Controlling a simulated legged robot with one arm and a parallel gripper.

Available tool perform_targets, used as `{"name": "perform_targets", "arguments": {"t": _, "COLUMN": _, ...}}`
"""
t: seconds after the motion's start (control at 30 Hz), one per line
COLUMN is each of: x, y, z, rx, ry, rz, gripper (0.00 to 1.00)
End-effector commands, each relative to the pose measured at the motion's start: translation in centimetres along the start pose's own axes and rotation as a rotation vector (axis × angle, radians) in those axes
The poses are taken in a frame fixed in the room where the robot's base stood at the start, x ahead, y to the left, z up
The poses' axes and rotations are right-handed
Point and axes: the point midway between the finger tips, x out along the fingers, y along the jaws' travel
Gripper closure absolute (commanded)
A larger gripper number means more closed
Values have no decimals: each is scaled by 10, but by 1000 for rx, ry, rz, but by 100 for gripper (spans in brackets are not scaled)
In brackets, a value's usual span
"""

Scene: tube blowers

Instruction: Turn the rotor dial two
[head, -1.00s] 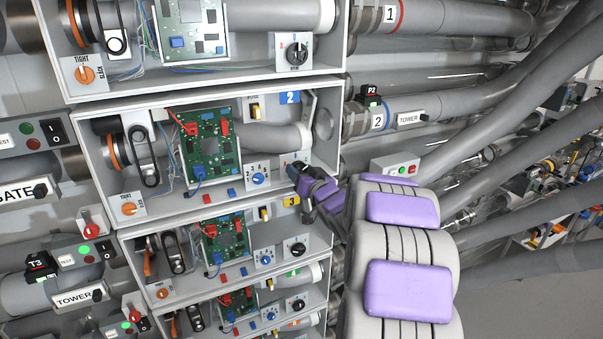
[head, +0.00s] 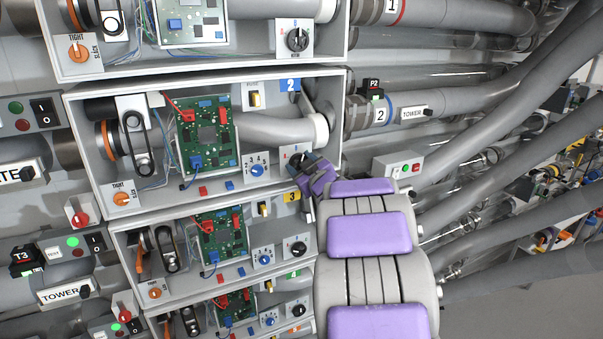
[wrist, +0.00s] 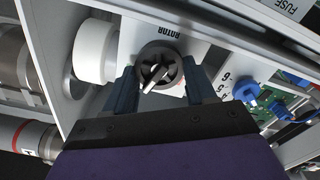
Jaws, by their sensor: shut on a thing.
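The rotor dial of bay two (wrist: 158,70) is dark and round with a pale pointer bar, under a "ROTOR" label in the wrist view. My gripper (wrist: 161,85) has one finger on each side of the dial and is shut on it. In the head view, my gripper (head: 303,163) reaches the white plate at the lower right of the bay with the blue "2" label (head: 290,85).
A blue numbered selector knob (head: 257,170) sits left of the gripper, and it also shows in the wrist view (wrist: 245,89). A green circuit board (head: 208,138) is further left. Similar dials sit in the bay above (head: 297,39) and the bay below (head: 298,248). A grey pipe (head: 285,128) runs just above.

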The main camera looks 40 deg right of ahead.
Motion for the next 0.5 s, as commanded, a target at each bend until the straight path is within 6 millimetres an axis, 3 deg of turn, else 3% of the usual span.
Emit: {"name": "perform_targets", "arguments": {"t": 0.5, "x": 0, "y": -4, "z": 5, "rx": -277, "ry": -6, "rz": -4, "gripper": 75}}
